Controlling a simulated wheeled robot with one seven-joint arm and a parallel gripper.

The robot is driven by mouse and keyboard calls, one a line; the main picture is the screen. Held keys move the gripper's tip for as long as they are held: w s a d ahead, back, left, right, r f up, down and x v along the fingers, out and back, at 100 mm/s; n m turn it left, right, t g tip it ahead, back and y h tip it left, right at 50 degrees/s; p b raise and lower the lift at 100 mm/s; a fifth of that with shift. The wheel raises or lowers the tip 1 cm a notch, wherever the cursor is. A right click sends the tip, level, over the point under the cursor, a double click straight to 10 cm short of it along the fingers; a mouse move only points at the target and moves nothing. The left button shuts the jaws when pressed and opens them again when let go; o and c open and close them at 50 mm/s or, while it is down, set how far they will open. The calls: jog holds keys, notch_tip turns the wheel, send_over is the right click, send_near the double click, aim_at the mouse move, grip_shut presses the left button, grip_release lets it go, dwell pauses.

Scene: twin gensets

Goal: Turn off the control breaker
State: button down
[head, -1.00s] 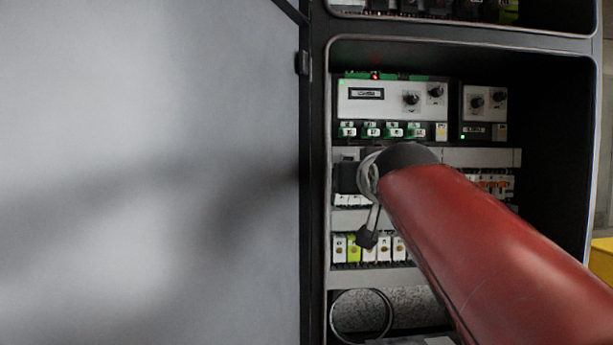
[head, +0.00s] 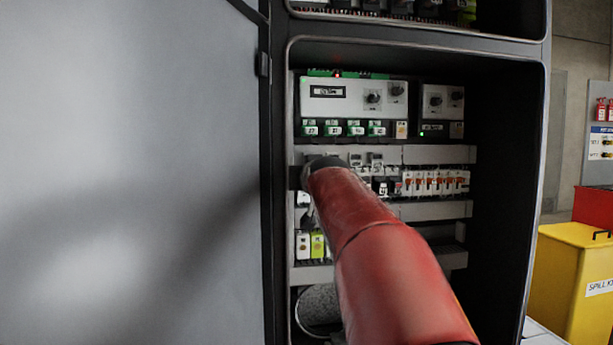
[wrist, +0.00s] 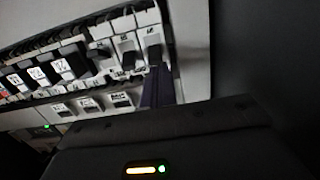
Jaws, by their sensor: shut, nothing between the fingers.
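In the wrist view, a tilted row of white modules with dark toggles (wrist: 128,58) crosses the upper left. Their labels are too small to read, so I cannot tell which is the control breaker. The dark closed fingers of my gripper (wrist: 157,82) reach up to the right-end module (wrist: 154,44); I cannot tell whether they touch its toggle. In the head view, my red arm reaches into the open cabinet and hides my gripper. A row of white breakers with orange toggles (head: 435,182) shows to the right of my arm.
The cabinet door (head: 130,170) fills the left. A controller panel (head: 353,98) with knobs sits above the breakers, and terminal blocks (head: 310,245) sit below. A yellow spill-kit bin (head: 572,280) stands at the right. The cabinet's right interior is empty.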

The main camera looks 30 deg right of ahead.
jog(key=shift+f, duration=0.15)
jog(key=shift+s+f+t+b, duration=0.1)
jog(key=shift+t+b, duration=0.3)
jog(key=shift+b, duration=0.55)
